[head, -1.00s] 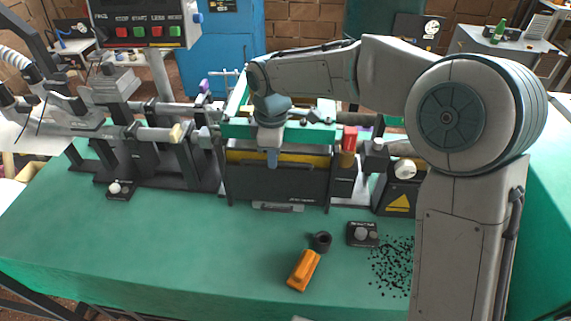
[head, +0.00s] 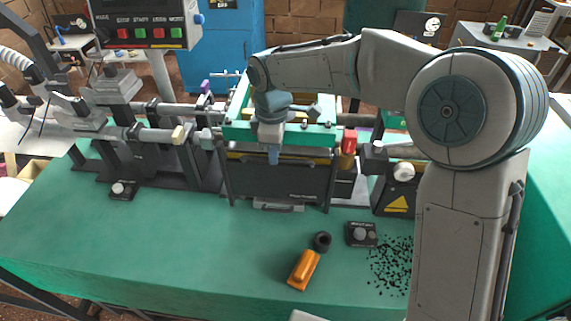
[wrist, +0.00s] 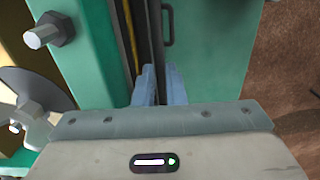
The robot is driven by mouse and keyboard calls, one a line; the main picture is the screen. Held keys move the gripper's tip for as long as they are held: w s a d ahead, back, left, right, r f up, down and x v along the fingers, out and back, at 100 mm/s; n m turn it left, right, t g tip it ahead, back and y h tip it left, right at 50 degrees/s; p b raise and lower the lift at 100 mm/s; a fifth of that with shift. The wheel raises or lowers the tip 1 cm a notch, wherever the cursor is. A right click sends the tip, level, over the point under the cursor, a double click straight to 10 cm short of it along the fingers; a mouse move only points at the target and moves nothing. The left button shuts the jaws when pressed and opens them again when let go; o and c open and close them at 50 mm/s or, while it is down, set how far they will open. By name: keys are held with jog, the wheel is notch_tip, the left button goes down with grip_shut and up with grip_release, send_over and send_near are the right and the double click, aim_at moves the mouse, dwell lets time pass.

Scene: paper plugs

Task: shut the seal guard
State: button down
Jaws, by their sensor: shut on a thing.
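The seal guard appears to be the dark flat panel (head: 285,182) across the front of the machine, below the green crossbar (head: 312,132). A thin line of yellow shows above its top edge. My gripper (head: 274,157) comes down over the middle of that top edge. In the wrist view my gripper (wrist: 159,82) has its two blue-grey fingers on either side of the panel's thin dark edge (wrist: 156,35), shut on it. The finger tips are partly hidden there by the viewing angle.
An orange tool (head: 304,269) and a black ring (head: 322,241) lie on the green table (head: 190,245). A small knob box (head: 361,234) and scattered black bits (head: 392,265) are to the right. A red-capped part (head: 349,142) stands beside the panel. The left front table is clear.

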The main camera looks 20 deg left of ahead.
jog(key=shift+r+p, duration=1.7)
jog(key=shift+r, duration=0.55)
jog(key=c, duration=1.6)
grip_release()
jog(key=shift+d, duration=0.1)
jog(key=shift+c, duration=0.2)
notch_tip(320, 180, up, 7)
jog(key=p, duration=0.5)
jog(key=shift+p, duration=0.35)
